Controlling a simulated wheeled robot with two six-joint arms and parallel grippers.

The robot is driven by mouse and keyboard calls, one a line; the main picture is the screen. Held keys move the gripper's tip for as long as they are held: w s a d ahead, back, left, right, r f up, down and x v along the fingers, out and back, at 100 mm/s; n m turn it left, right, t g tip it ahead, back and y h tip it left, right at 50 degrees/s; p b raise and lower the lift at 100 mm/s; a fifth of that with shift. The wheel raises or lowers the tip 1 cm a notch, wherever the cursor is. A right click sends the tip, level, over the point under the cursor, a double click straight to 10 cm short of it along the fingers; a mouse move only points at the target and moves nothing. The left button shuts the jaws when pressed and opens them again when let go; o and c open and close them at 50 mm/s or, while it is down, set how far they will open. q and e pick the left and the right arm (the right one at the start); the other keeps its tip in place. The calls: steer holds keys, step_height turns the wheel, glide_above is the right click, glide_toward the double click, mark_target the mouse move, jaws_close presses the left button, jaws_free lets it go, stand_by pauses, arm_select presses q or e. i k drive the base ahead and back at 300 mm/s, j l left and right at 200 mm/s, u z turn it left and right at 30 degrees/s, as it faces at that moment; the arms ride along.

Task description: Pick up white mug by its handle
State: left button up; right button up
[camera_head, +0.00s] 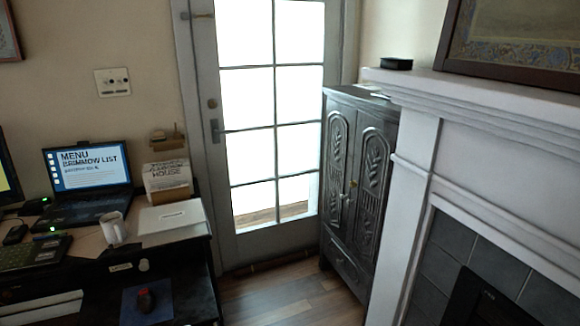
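The white mug (113,228) stands upright on the desk (88,242) at the left, in front of the open laptop. Its handle seems to be on its right side, facing the white folder or box; it is small and hard to make out. Neither of my grippers shows in the head view.
The laptop (88,180), a white flat box (171,216) and a book-like box (167,180) surround the mug. A keyboard (33,252) lies to its left. A dark cabinet (357,185) and white fireplace (410,215) stand at right. Wooden floor (290,295) is clear between.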

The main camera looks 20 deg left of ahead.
mark_target(112, 224)
steer(key=i+u, duration=0.2)
steer(key=u, duration=0.25)
steer(key=i+u, duration=0.2)
steer(key=u, duration=0.3)
steer(key=i+l+u, duration=0.1)
steer(key=u, duration=0.35)
steer(key=i+l+u, duration=0.2)
steer(key=u, duration=0.25)
